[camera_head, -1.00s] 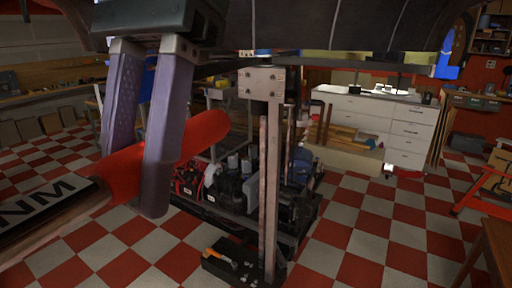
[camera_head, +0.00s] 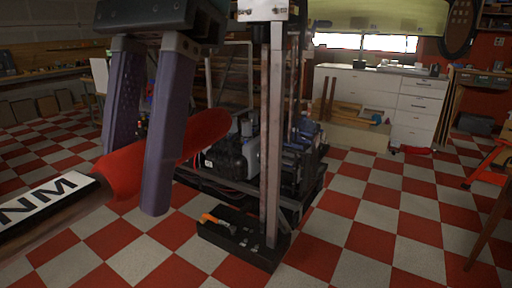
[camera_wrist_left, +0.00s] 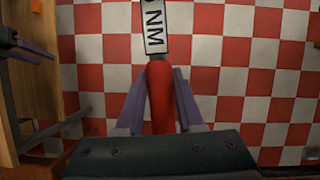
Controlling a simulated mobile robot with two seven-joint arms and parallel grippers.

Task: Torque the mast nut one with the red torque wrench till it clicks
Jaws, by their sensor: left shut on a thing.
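My left gripper (camera_head: 138,205) is shut on the red torque wrench (camera_head: 122,172) by its red grip. The wrench's shaft, with a white "NM" label (camera_head: 45,198), runs out of the head view at lower left, so its head end is hidden. In the left wrist view the red grip (camera_wrist_left: 160,90) lies between the left fingers (camera_wrist_left: 155,115), with the label beyond. I cannot make out mast nut one in either view. Two purplish bars at the left of the wrist view may be my right gripper (camera_wrist_left: 35,50), but their state is unclear.
A metal post (camera_head: 270,150) stands in the middle, beside a dark frame carrying machinery (camera_head: 240,155). A black tray (camera_head: 235,240) with an orange-handled tool is at its foot. White drawers (camera_head: 415,110) stand behind. Checkered floor is open at right.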

